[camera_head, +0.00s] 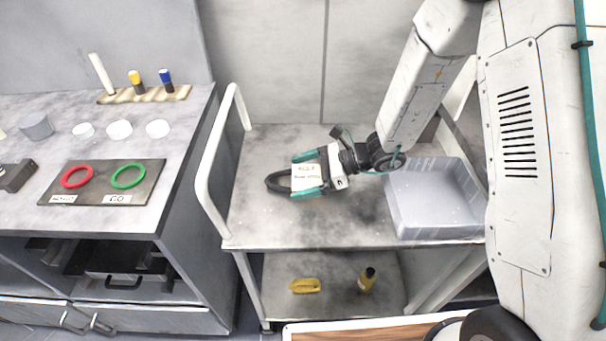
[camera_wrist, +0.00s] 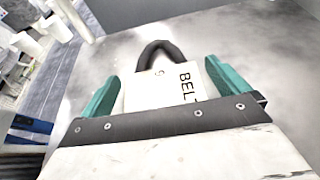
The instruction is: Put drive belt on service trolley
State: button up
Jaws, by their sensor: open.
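The drive belt (camera_head: 275,184) is a black loop with a white printed sleeve (camera_head: 306,177). It lies on the top shelf of the service trolley (camera_head: 262,222). My gripper (camera_head: 307,172) is open, with its teal fingers on either side of the white sleeve. In the wrist view the belt's black loop (camera_wrist: 160,50) sticks out beyond the sleeve, and the sleeve's lettering begins "BEL". The open fingers (camera_wrist: 165,85) stand left and right of the sleeve. I cannot tell whether they touch it.
A grey bin (camera_head: 436,222) stands at the trolley's right end. The white handle (camera_head: 212,165) rises at its left. A bench at left holds a dark plate (camera_head: 101,186) with red and green rings. The lower shelf holds a yellow item (camera_head: 304,286) and a small bottle (camera_head: 366,281).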

jog(key=shift+r, duration=0.2)
jog(key=v, duration=1.2)
jog(key=s+d+r+n+g+h, duration=0.25)
jog(key=s+r+n+h, duration=0.35)
jog(key=s+r+n, duration=0.6)
jog(key=s+d+r+n+t+h, duration=0.1)
jog(key=s+d+r+n+h, duration=0.2)
jog(key=s+d+r, duration=0.1)
jog(key=s+d+r+n+t+h, duration=0.2)
jog(key=s+d, duration=0.4)
jog(key=s, duration=0.3)
jog(key=shift+s+d+r+n+h, duration=0.2)
jog(key=shift+r+n+h, duration=0.6)
jog(key=shift+h, duration=0.5)
jog(key=shift+t, duration=0.25)
jog(key=shift+c, duration=0.3)
